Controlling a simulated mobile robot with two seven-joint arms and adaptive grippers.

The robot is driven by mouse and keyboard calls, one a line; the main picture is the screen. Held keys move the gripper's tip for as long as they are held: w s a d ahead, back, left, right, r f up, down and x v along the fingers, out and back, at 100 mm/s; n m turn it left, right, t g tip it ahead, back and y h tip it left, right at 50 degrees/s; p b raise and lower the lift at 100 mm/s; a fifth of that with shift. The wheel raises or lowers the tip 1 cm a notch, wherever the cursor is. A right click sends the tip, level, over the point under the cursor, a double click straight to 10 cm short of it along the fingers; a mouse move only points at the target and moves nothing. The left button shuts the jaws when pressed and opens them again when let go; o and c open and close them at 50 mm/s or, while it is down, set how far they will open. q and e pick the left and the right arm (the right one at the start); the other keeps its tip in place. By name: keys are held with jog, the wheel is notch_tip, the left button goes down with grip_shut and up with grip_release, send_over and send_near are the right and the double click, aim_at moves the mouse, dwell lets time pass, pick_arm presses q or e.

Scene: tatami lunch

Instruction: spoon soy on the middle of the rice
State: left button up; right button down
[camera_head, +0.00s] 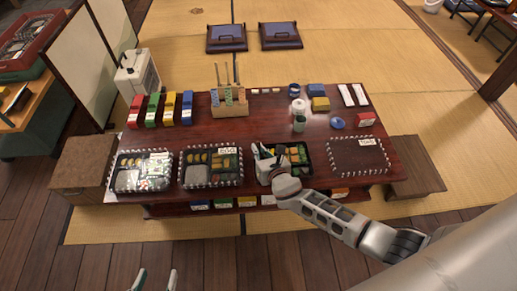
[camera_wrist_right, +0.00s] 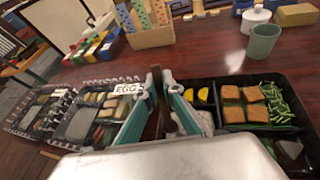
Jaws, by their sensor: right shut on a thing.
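My right gripper (camera_head: 262,150) is over the left part of an open black lunch box (camera_head: 308,160) near the table's front edge. In the right wrist view its fingertips (camera_wrist_right: 162,78) are close together on a thin dark thing, mostly hidden; I cannot tell if it is a spoon. That box (camera_wrist_right: 245,128) shows yellow slices, brown squares and green strips. A pale patch beside the fingers (camera_wrist_right: 196,118) may be its rice, mostly hidden. No soy is clearly identifiable; a green cup (camera_head: 299,124) stands behind the box. My left gripper (camera_head: 155,281) is open and empty at the bottom edge.
Two filled boxes (camera_head: 211,182) (camera_head: 118,187) stand left, inside dotted outlines; an empty outlined place (camera_head: 358,168) lies right. A wooden holder (camera_head: 229,108) with sticks, a white jar (camera_head: 298,105) and coloured boxes (camera_head: 170,108) line the back. The table's middle is clear.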

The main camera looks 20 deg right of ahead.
pick_arm(q)
jog(key=shift+w+r, duration=0.1)
jog(key=shift+r, duration=0.05)
pick_arm(e)
jog(key=shift+w, duration=0.1)
pick_arm(q)
jog(key=shift+r, duration=0.15)
pick_arm(e)
jog(key=shift+s+d, duration=0.15)
jog(key=shift+d, duration=0.4)
jog(key=shift+s+d, duration=0.15)
jog(key=shift+d, duration=0.4)
jog(key=shift+s+d+r+p, duration=0.1)
jog(key=shift+s+d+p, duration=0.05)
jog(key=shift+d, duration=0.35)
jog(key=shift+s+d+p, duration=0.1)
jog(key=shift+d+p, duration=0.05)
jog(key=shift+d, duration=0.35)
pick_arm(q)
jog(key=shift+w+r, duration=0.25)
jog(key=shift+r, duration=0.15)
jog(key=shift+f, duration=0.1)
pick_arm(e)
jog(key=shift+d, duration=0.1)
